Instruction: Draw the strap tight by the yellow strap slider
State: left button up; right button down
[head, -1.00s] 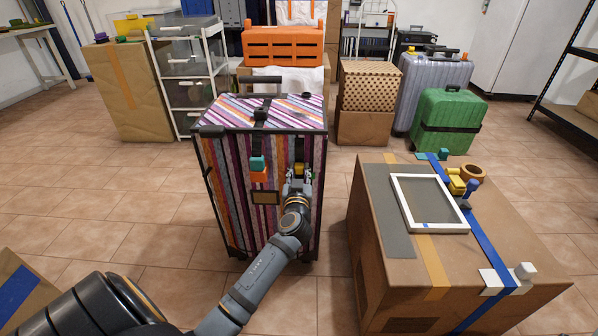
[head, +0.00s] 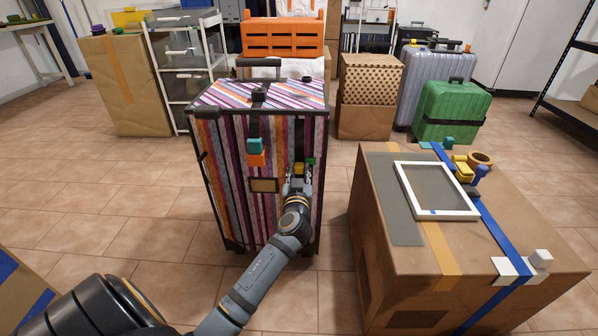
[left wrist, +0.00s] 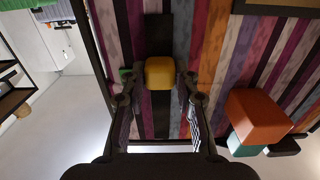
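The yellow strap slider (head: 299,168) sits on a dark strap on the front of the striped suitcase (head: 225,190), right of its middle. The slider also shows in the left wrist view (left wrist: 160,73), with the dark strap running above it. My left gripper (head: 299,180) is at the slider, its fingers (left wrist: 160,84) on either side of it and closed in on it. Finger contact is hard to see at this size. A green piece (head: 310,161) shows just right of the slider. My right gripper is not in view.
A teal block (head: 254,146) and an orange block (head: 257,160) are on the suitcase front, left of the gripper, above a small framed patch (head: 264,185). A cardboard box (head: 400,285) with a white frame (head: 436,214) stands close on the right. Floor lies open left of the suitcase.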

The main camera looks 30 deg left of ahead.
pick_arm(q)
jog(key=o, duration=0.4)
jog(key=v, duration=1.2)
